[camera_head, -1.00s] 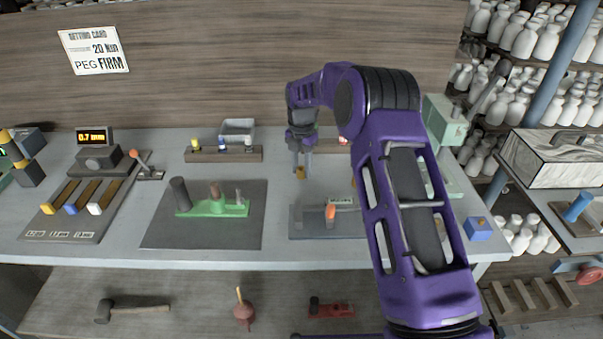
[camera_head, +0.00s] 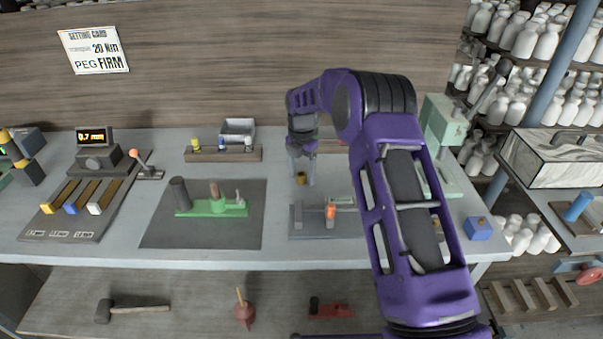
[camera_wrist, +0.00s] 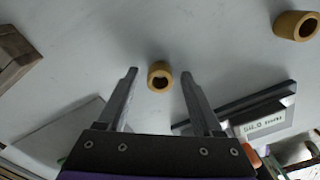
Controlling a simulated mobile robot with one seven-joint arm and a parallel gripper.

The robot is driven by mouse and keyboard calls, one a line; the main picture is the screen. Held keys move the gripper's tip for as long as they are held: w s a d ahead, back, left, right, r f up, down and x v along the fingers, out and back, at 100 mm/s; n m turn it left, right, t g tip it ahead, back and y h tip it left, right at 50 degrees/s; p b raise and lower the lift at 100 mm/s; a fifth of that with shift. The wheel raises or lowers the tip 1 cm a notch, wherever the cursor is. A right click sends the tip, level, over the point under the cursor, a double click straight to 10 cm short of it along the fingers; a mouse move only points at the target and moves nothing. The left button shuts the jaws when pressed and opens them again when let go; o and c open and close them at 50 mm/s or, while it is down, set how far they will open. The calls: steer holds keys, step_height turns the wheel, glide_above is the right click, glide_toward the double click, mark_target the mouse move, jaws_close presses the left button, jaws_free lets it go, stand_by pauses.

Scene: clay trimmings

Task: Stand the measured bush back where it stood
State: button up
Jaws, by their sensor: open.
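A small brass-coloured bush (camera_head: 302,178) stands on the grey bench top below my gripper (camera_head: 301,172). In the wrist view the bush (camera_wrist: 159,76) stands with its dark bore showing, between the tips of my gripper (camera_wrist: 159,73). The two fingers are spread, with a gap on each side of the bush. A second, similar bush (camera_wrist: 296,26) stands apart at the upper right of the wrist view. The head view does not clearly show that one; my arm covers part of the bench.
A grey gauge fixture (camera_head: 312,229) with an orange handle and a label (camera_wrist: 262,122) stands close in front. A wooden rack (camera_head: 222,154) with several coloured-top pegs and a grey tray (camera_head: 238,128) are behind left. A green fixture (camera_head: 213,208) sits on a dark mat (camera_head: 160,235).

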step_height(320, 180, up, 12)
steer(key=shift+r, duration=0.15)
stand_by(0.4)
